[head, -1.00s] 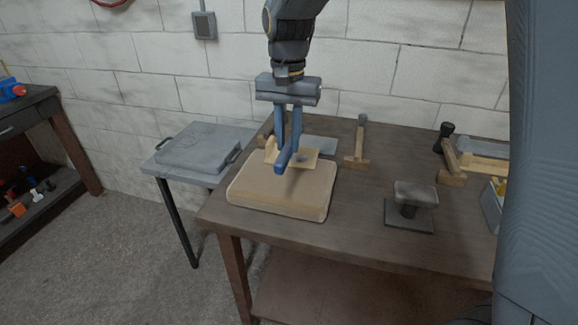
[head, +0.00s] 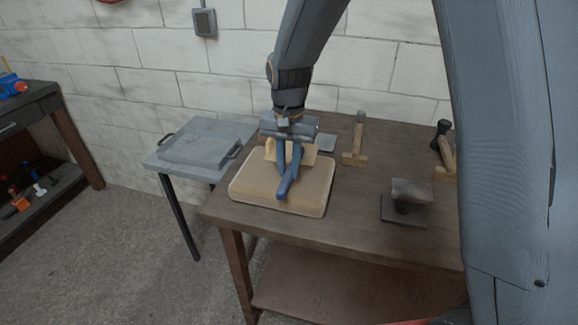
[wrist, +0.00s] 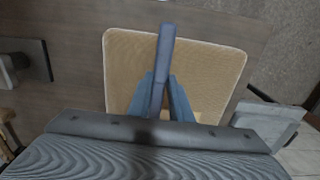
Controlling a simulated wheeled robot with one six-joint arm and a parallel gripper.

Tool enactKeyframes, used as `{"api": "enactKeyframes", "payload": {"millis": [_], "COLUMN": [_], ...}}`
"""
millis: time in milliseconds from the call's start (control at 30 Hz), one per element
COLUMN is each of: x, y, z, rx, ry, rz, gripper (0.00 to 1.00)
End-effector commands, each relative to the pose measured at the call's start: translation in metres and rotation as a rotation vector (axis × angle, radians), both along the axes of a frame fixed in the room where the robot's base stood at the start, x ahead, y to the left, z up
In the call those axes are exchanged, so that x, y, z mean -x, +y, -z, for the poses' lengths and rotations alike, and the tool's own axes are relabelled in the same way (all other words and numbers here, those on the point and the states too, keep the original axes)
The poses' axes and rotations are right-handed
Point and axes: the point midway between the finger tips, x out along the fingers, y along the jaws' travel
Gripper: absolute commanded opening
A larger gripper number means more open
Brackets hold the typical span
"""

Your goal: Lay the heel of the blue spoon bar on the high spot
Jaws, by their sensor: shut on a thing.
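My gripper (head: 288,171) is shut on the blue spoon bar (head: 287,189) over the tan pad (head: 250,190) at the bench's left front. The bar points toward the head camera and slants down. Its front end is low over the pad; I cannot tell whether it touches. In the wrist view the bar (wrist: 165,50) extends from between the fingers (wrist: 162,95) across the pad (wrist: 210,65). A pale tan curved piece (head: 309,156) is behind the fingers, partly hidden. I cannot make out a marked high spot.
A grey side table (head: 195,150) is left of the bench (head: 350,225). Bare bench lies between pad and stand.

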Motion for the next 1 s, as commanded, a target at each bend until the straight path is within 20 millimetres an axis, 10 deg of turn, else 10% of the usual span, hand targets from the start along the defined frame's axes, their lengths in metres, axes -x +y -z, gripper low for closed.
{"api": "enactKeyframes", "payload": {"millis": [167,567,1000], "x": [0.000,-0.001,-0.002], "y": [0.000,0.000,0.000], "z": [0.002,-0.005,-0.084], "rx": [0.000,0.000,-0.001], "ry": [0.000,-0.002,-0.004], "rz": [0.000,0.000,0.000], "gripper": [0.37,0.37,0.37]}}
